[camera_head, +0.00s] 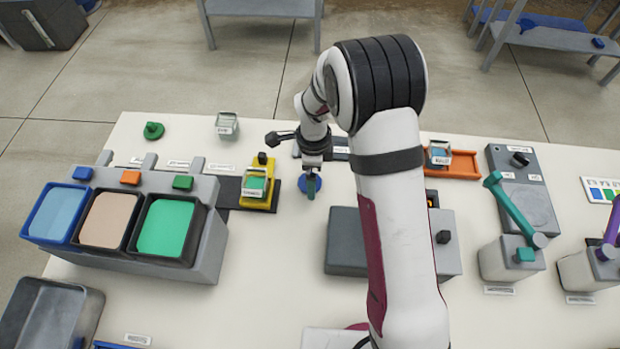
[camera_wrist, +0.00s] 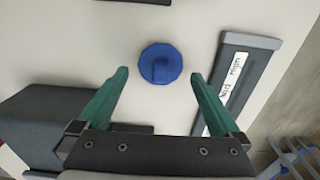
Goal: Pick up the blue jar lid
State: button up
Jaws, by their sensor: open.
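The blue jar lid (camera_wrist: 160,64) lies on the white table, a round disc with a raised grip on top. In the head view the lid (camera_head: 304,184) shows in part behind my gripper (camera_head: 311,187). In the wrist view my gripper (camera_wrist: 158,82) is open, its two green fingers apart. The lid appears between and just beyond the fingertips, touching neither. The gap in height between fingers and lid is hard to tell.
A grey labelled board (camera_wrist: 238,80) lies right of the lid in the wrist view. In the head view a yellow stand with a jar (camera_head: 256,184) is close on the left, and a grey box (camera_head: 345,240) is in front. A green lid (camera_head: 153,131) lies far left.

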jog(key=shift+f, duration=0.7)
jog(key=shift+c, duration=0.3)
jog(key=c, duration=1.2)
jog(key=shift+r, duration=0.1)
